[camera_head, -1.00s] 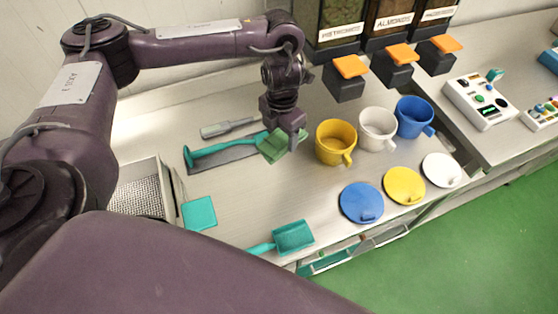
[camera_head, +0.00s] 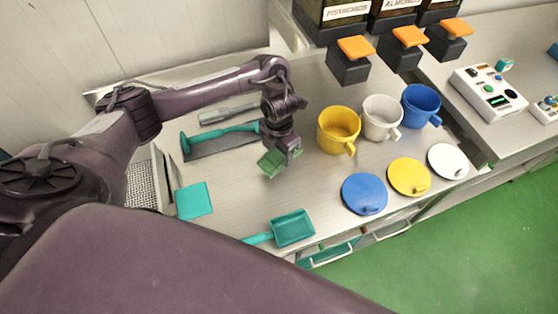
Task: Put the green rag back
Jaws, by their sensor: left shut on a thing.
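The green rag (camera_head: 271,164) is a folded, muted green cloth at the middle of the steel bench. My left gripper (camera_head: 289,159) points down and is shut on the rag at its right side. The fingers and part of the rag overlap, and I cannot tell whether the rag touches the bench. A flat teal square (camera_head: 194,200) lies on the bench to the lower left of the rag. My right gripper is not in view.
A teal-handled tool (camera_head: 215,134) on a dark tray (camera_head: 222,146) and a grey spatula (camera_head: 225,115) lie behind. A teal scoop (camera_head: 292,228) lies in front. Yellow (camera_head: 338,131), white (camera_head: 381,118) and blue (camera_head: 420,106) cups stand right; lids (camera_head: 364,194) lie before them.

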